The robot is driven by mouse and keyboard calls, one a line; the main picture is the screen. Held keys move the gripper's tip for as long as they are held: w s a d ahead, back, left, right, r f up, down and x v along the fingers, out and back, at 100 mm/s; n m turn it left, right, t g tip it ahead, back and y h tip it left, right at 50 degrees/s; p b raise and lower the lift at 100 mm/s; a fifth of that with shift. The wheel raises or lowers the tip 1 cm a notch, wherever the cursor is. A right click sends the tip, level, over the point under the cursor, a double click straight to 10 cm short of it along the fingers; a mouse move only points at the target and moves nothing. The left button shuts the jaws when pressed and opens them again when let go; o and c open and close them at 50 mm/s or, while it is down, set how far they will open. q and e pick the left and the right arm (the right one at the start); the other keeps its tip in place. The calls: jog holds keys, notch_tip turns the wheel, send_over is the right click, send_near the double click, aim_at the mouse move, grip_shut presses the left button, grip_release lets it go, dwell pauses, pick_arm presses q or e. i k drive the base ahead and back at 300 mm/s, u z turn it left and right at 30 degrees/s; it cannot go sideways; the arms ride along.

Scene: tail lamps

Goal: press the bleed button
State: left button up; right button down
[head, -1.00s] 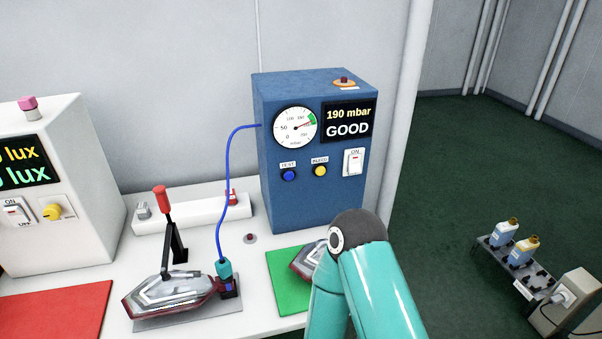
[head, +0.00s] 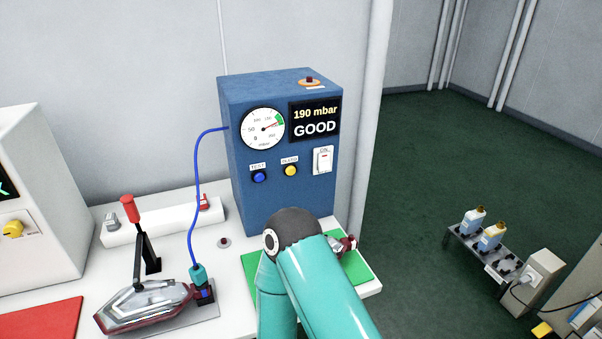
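The blue tester cabinet (head: 283,205) stands at the back of the table. Its front has a blue button (head: 259,177) labelled TEST and a yellow button (head: 291,171) whose small label I cannot read clearly. Its dial (head: 263,129) has the needle near the green band, and its display (head: 315,120) reads 190 mbar GOOD. On top sits a dark red knob on an orange base (head: 309,81). Neither gripper is in view. A teal arm of mine crosses the bottom middle in front of the cabinet's lower part, its bend below the buttons.
A tail lamp (head: 142,306) sits in a fixture with a red-handled lever, joined to the cabinet by a blue hose (head: 194,190). Another lamp (head: 345,243), partly hidden, lies on the green mat (head: 362,272). A bottle rack (head: 505,264) stands at right.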

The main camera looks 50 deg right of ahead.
aim_at(291, 171)
jog(key=z, duration=0.05)
jog(key=k, duration=1.05)
jog(key=z, duration=0.45)
jog(key=i, duration=0.85)
jog(key=z, duration=0.05)
